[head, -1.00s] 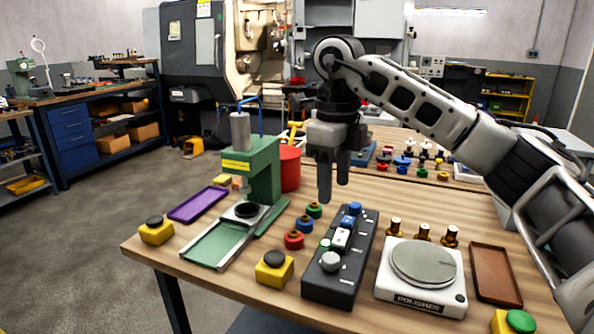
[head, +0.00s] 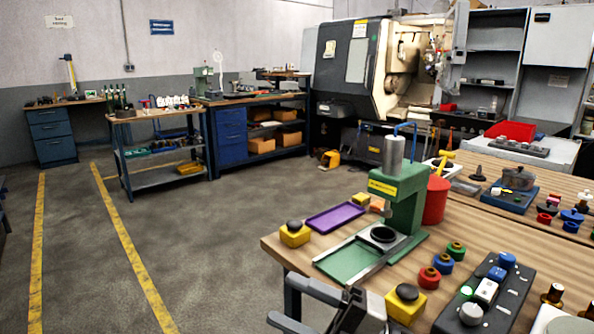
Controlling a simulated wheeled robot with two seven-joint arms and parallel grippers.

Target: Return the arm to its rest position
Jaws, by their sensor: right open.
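My right gripper (head: 279,302) shows at the bottom edge, low in front of the table's near left corner. Its two grey fingers point left and are spread apart, with nothing between them. The rest of my right arm is cut off by the bottom of the picture. My left gripper is not in view.
The wooden table (head: 448,223) fills the lower right. It bears a green press (head: 402,203), a purple tray (head: 335,216), a yellow button box (head: 405,303), a red container (head: 436,198) and a dark control block (head: 486,300). Open floor (head: 225,230) lies to the left.

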